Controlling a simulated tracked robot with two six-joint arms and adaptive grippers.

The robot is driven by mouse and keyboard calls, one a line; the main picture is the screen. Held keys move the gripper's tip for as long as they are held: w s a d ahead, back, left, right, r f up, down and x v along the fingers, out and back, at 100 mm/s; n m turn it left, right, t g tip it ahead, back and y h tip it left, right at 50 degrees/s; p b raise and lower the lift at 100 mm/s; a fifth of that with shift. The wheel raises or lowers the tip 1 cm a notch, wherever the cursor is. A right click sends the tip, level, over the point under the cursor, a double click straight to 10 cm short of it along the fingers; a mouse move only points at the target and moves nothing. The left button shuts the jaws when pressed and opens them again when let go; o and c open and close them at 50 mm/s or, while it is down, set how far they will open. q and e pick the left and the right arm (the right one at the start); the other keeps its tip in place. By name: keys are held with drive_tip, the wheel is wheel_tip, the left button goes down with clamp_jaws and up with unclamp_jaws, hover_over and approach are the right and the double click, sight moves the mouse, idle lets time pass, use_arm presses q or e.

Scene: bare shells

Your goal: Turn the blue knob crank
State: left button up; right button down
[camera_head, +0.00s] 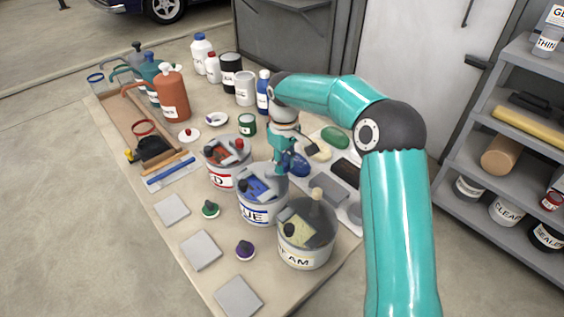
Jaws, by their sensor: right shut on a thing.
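The blue can (262,213), its label partly reading "UE", stands in the middle of a row of three cans on the table. Its open top shows blue parts (256,187) and a dark piece. My right gripper (281,168) reaches down from above at the can's back right rim. It is shut on the blue knob crank, which its fingers mostly hide. A dark blue rounded shape (298,165) shows just right of the fingers; I cannot tell whether it belongs to the crank. My left gripper is not in view.
The red can (222,176) stands close behind left, the cream can (303,257) close in front right. Loose green (210,209) and purple (245,250) knobs and grey tiles (200,250) lie at front left. Bottles (201,52) stand behind; a shelf (499,150) is at right.

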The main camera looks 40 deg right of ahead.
drive_tip(key=m, duration=0.2)
drive_tip(key=s+a+m+b, duration=0.1)
drive_tip(key=m, duration=0.1)
drive_tip(key=shift+a+m, duration=0.1)
drive_tip(key=shift+m, duration=0.2)
drive_tip(key=shift+s+a+m+b, duration=0.15)
drive_tip(key=shift+a+m, duration=0.2)
drive_tip(key=shift+m, duration=0.6)
drive_tip(key=shift+s+a+m+b, duration=0.15)
drive_tip(key=shift+a+m, duration=0.15)
drive_tip(key=shift+m, duration=0.65)
drive_tip(key=c, duration=0.9)
unclamp_jaws()
drive_tip(key=shift+c, duration=0.2)
drive_tip(key=shift+r, duration=0.1)
wheel_tip(320, 180, up, 12)
